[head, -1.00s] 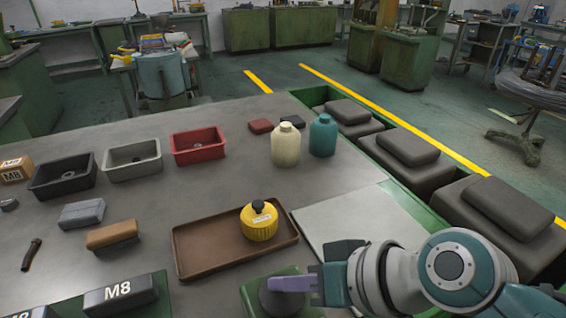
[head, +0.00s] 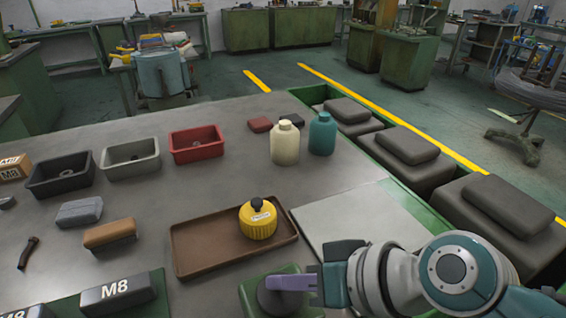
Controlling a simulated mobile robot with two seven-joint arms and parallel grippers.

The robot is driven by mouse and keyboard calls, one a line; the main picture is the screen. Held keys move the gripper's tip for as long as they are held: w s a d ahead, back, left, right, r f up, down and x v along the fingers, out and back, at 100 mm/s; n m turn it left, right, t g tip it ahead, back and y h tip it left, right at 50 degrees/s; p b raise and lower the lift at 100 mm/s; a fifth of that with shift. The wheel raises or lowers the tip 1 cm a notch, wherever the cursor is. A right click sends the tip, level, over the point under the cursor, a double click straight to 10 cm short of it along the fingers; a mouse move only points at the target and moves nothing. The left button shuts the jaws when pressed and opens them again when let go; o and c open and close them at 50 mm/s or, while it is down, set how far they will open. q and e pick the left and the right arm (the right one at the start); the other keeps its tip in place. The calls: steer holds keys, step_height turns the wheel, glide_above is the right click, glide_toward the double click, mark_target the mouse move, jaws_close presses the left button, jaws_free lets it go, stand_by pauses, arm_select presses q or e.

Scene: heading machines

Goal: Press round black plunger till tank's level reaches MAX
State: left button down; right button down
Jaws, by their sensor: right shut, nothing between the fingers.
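A round dark plunger (head: 272,303) sits on a green block (head: 248,292) at the bottom edge of the head view, partly cut off by the frame. My right gripper (head: 285,283) is shut and empty, its purple fingertips over the plunger's top. I cannot tell whether they touch it. A yellow container (head: 258,223) with a black cap stands upright in a brown tray (head: 205,258) just behind. I see no tank level or MAX mark. My left gripper is out of view.
A cream bottle (head: 285,144) and a teal bottle (head: 322,135) stand at the back. Grey, black and red bins (head: 197,144) line the left. A pale plate (head: 345,218) lies flat right of the tray. M8 blocks (head: 118,292) sit at front left.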

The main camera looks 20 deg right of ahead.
mark_target(293, 304)
steer(key=shift+s+d+f+g, duration=0.1)
steer(key=shift+s+f+g, duration=0.05)
steer(key=shift+s+f, duration=0.45)
steer(key=shift+s+d+f+g, duration=0.15)
steer(key=shift+s+f, duration=0.2)
steer(key=shift+f, duration=0.35)
steer(key=shift+a+r+p, duration=0.1)
steer(key=shift+r+p, duration=0.55)
steer(key=shift+p, duration=0.1)
steer(key=r+p, duration=0.4)
steer(key=p, duration=0.1)
steer(key=shift+s+a+r, duration=0.1)
steer(key=shift+s+r, duration=0.2)
steer(key=shift+r, duration=0.3)
steer(key=shift+w, duration=0.1)
steer(key=shift+w+a, duration=0.1)
steer(key=shift+r, duration=0.1)
